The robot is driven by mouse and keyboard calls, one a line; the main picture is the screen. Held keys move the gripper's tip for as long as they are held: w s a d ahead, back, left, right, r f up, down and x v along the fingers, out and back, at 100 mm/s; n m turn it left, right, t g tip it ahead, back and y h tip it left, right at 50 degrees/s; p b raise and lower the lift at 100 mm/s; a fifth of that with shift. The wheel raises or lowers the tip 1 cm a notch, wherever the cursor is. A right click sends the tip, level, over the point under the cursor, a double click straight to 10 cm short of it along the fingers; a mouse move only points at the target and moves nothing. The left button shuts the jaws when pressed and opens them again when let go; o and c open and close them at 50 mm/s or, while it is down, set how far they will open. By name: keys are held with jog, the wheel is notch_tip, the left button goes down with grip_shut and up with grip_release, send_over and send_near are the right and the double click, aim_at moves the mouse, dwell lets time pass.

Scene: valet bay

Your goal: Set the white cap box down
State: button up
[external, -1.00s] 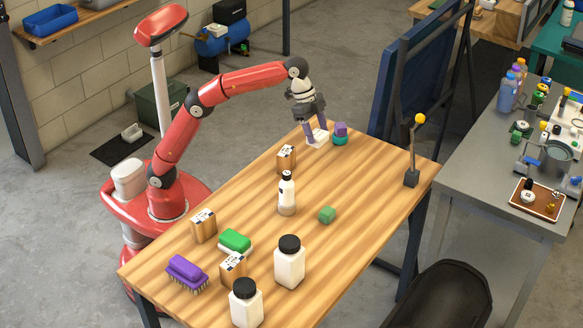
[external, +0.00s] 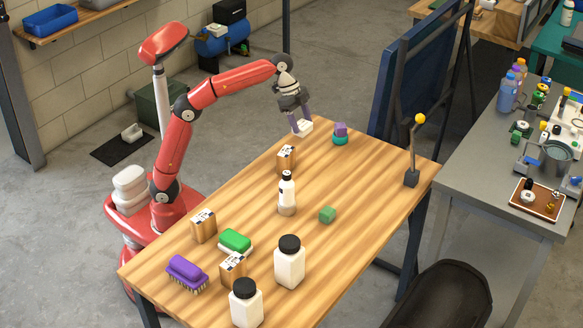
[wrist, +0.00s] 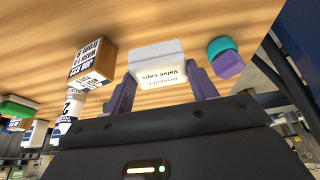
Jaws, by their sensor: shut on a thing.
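The white cap box (external: 303,128), labelled "Valve caps", is held between the purple fingers of my gripper (external: 300,122) near the far edge of the wooden table (external: 250,200). In the wrist view the white cap box (wrist: 157,60) sits between both fingertips of my gripper (wrist: 160,78), its label facing the camera. My gripper is shut on it. I cannot tell whether the box's underside touches the table or hangs a little above it.
A purple block on a teal round piece (external: 340,134) stands to the right of the box. The table's right side is mostly clear.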

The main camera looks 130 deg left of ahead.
notch_tip(320, 180, down, 8)
jog(key=shift+r+b, duration=0.25)
jog(key=shift+b, duration=0.8)
jog(key=shift+f, duration=0.1)
jog(key=o, duration=1)
jog(key=p+v, duration=0.3)
jog(key=v, duration=0.9)
jog(key=shift+p, duration=0.35)
jog(key=shift+d, duration=0.1)
